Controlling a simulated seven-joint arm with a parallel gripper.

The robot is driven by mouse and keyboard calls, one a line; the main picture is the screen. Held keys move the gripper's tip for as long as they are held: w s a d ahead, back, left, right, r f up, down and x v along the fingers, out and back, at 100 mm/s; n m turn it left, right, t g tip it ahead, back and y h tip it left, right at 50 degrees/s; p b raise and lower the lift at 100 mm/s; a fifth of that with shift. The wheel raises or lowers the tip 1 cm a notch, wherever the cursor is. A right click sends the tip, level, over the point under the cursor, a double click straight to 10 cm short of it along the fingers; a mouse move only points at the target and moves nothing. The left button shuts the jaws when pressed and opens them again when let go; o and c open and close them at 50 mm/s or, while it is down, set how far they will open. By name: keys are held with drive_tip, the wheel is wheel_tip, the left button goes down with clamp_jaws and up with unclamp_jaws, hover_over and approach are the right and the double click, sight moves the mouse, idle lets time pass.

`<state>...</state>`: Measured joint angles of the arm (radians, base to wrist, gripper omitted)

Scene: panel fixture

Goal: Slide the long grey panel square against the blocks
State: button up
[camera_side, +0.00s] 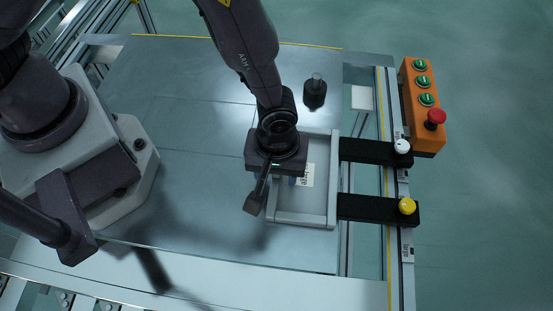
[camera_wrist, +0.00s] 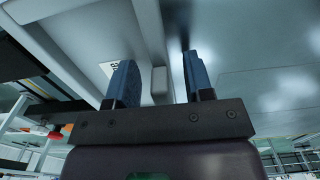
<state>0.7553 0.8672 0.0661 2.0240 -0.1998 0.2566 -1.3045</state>
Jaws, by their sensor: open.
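The long grey panel (camera_side: 333,185) is a shallow frame with raised rims, lying flat on the table. Its right rim is at the inner ends of two black blocks, the upper block (camera_side: 372,151) and the lower block (camera_side: 372,208); I cannot tell whether they touch. My gripper (camera_side: 276,176) is over the panel's left side and hides part of it. In the wrist view my gripper (camera_wrist: 160,78) is open, with blue fingers either side of a rim of the panel (camera_wrist: 150,30). No clear contact shows.
A dark cylindrical post (camera_side: 315,94) stands behind the panel. An orange button box (camera_side: 422,105) with a red knob is at the right. The blocks carry a white knob (camera_side: 402,146) and a yellow knob (camera_side: 407,206). The table (camera_side: 190,180) is clear left of the panel.

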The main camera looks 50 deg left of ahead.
wheel_tip(320, 180, up, 12)
drive_tip(key=s+a+r+m+t, duration=0.2)
drive_tip(key=s+a+r+m, duration=0.1)
drive_tip(key=a+r, duration=0.8)
drive_tip(key=s+a+r+m+t, duration=0.3)
drive_tip(key=a+r+m, duration=0.3)
drive_tip(key=a+r, duration=0.5)
drive_tip(key=shift+s+a+t, duration=0.15)
drive_tip(key=shift+s+t, duration=0.15)
drive_tip(key=shift+s, duration=0.25)
